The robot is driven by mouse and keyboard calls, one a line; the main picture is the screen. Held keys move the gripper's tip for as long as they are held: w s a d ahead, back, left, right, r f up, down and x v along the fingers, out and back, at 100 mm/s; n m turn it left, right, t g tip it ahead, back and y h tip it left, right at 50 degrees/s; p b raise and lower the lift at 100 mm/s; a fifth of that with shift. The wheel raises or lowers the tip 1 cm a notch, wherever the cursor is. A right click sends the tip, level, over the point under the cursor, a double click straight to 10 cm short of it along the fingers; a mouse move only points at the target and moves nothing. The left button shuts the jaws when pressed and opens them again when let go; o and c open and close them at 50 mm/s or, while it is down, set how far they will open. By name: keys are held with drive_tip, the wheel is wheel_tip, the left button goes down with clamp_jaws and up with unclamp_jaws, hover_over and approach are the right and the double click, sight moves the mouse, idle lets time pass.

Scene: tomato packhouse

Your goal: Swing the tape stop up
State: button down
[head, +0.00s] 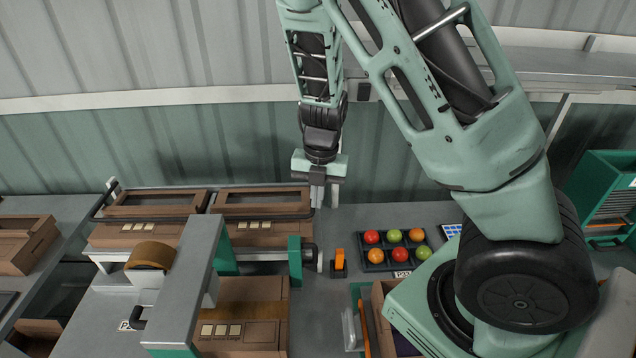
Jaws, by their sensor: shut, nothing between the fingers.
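My gripper (325,194) points down near the middle of the picture, shut and empty, just right of the back boxes. I cannot tell for certain which of these is the tape stop. My gripper appears above and behind both, apart from them. A brown tape roll (150,256) sits on the frame's left side.
Brown boxes (155,203) stand in a row at the back, and another box (242,335) lies under the frame. A dark tray (390,269) holds several red, orange and green tomatoes. My arm covers much of the right.

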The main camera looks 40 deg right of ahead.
drive_tip(key=shift+s+r, duration=0.15)
drive_tip(key=shift+r, duration=1.35)
drive_tip(key=w+a+f+m+t+b, duration=0.1)
drive_tip(key=w+a+m+t+b, duration=0.1)
drive_tip(key=a+m+t+b, duration=0.25)
drive_tip(key=w+a+f+m+t+b, duration=0.1)
drive_tip(key=w+a+m+b, duration=0.3)
drive_tip(key=a, duration=0.4)
drive_tip(key=s+a+f+m+g+b, duration=0.1)
drive_tip(key=s+a+m+b, duration=0.1)
drive_tip(key=s, duration=0.6)
drive_tip(key=s+a+f+m+g+b, duration=0.1)
drive_tip(key=s+a+m+g+b, duration=0.1)
drive_tip(key=s+m, duration=0.3)
drive_tip(key=s+a+f+m+g+b, duration=0.2)
drive_tip(key=s+a+m+b, duration=0.1)
drive_tip(key=s, duration=1)
drive_tip(key=shift+a+b, duration=0.5)
drive_tip(key=shift+a, duration=0.35)
